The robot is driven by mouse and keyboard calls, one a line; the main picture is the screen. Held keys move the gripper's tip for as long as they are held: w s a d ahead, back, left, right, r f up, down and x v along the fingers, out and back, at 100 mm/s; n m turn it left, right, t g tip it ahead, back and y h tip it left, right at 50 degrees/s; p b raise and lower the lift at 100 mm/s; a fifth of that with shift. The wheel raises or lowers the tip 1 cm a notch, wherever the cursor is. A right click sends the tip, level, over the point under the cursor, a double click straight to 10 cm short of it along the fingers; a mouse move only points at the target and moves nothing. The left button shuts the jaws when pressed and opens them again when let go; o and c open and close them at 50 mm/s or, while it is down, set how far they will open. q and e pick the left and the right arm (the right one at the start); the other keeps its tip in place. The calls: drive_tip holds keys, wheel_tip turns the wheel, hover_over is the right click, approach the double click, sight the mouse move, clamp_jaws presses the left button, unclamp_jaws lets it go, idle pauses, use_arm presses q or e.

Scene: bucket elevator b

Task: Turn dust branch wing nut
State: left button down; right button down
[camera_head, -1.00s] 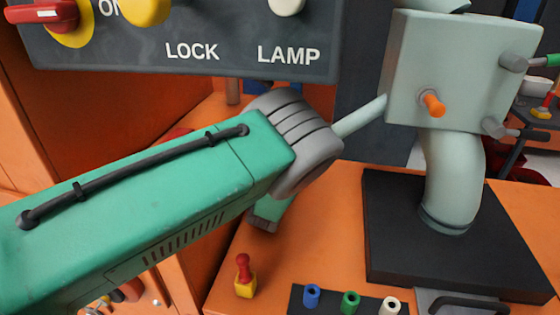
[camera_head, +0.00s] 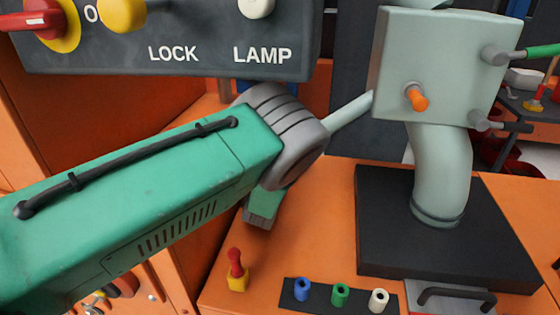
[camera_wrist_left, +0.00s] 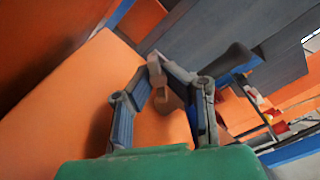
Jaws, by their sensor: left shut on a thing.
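In the left wrist view, the two fingers of my left gripper (camera_wrist_left: 165,100) close around a small brown-grey piece (camera_wrist_left: 157,75), which looks like the wing nut. It has a rounded upper end and a lower lobe between the fingers. An orange surface lies behind it. In the head view, my green left arm reaches in from the left, and its grey wrist joint hides the fingers and the wing nut. My right gripper is in neither view.
A dark control panel (camera_head: 175,58) hangs above my left arm. A pale grey box (camera_head: 440,60) with an orange knob (camera_head: 417,98) stands on a bent duct at the right. A small yellow and red piece (camera_head: 237,272) and a black strip (camera_head: 340,297) with coloured sockets lie on the orange bench.

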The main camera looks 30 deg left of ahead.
use_arm(q)
drive_tip(key=shift+w+a+r, duration=0.1)
drive_tip(key=shift+a+r, duration=0.2)
drive_tip(key=shift+a, duration=0.15)
drive_tip(key=c, duration=1.7)
unclamp_jaws()
drive_tip(key=shift+f, duration=0.3)
drive_tip(key=shift+d, duration=0.1)
